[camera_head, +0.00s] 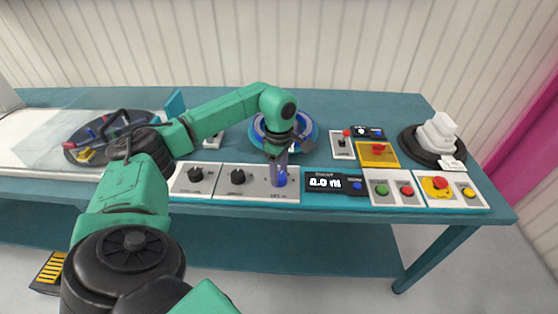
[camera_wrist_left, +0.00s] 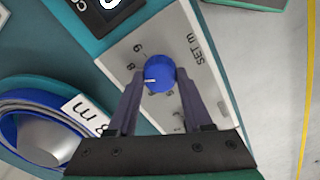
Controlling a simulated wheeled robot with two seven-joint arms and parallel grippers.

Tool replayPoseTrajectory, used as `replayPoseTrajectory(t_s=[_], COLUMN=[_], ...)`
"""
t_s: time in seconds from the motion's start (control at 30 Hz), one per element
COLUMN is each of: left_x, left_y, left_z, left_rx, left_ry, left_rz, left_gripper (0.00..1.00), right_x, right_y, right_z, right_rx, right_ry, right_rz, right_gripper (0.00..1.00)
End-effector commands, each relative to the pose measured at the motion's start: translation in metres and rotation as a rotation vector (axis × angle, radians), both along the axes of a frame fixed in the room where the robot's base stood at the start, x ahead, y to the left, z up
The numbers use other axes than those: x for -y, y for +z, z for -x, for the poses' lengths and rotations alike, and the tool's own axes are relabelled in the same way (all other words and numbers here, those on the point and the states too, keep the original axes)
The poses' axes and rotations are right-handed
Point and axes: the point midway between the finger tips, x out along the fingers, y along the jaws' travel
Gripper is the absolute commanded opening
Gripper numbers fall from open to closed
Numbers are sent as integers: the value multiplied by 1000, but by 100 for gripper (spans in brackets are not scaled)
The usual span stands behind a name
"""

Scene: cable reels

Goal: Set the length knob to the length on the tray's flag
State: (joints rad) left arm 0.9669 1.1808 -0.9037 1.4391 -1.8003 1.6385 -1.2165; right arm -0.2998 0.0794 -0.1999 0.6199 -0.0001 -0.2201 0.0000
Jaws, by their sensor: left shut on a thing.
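The blue length knob (camera_head: 280,180) sits on a white panel marked SET m at the bench's front. My left gripper (camera_head: 279,165) is shut on it from above. In the left wrist view the knob (camera_wrist_left: 160,75) lies between my left gripper's fingertips (camera_wrist_left: 159,77). A white label (camera_wrist_left: 86,115) by the blue reel (camera_wrist_left: 45,110) reads m with a digit that looks like 8, partly hidden. My right gripper is not in view.
A black display (camera_head: 335,183) reads 0.0 m. Two black knobs (camera_head: 237,177) (camera_head: 195,174) sit left of the blue one. Green and red buttons (camera_head: 393,189) and a red emergency button (camera_head: 439,183) sit right. A dark round tray (camera_head: 75,140) holds tools at left.

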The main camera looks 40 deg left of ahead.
Motion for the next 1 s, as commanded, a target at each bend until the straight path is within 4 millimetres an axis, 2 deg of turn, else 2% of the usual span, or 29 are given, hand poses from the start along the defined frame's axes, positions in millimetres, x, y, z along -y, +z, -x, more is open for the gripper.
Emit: replayPoseTrajectory(t_s=[0.4,0.93,0.97,1.0], left_x=[1,1,1,1], left_y=[1,1,1,1], left_z=[-1,-1,-1,-1], left_rx=[4,4,4,4], left_ry=[-202,-228,-228,-228], left_rz=[2,2,2,2], left_gripper=[0,0,58,73], right_x=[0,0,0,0], right_y=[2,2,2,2], right_z=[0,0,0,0], right_rx=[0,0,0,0], right_ry=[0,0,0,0], right_rz=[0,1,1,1], right_gripper=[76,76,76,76])
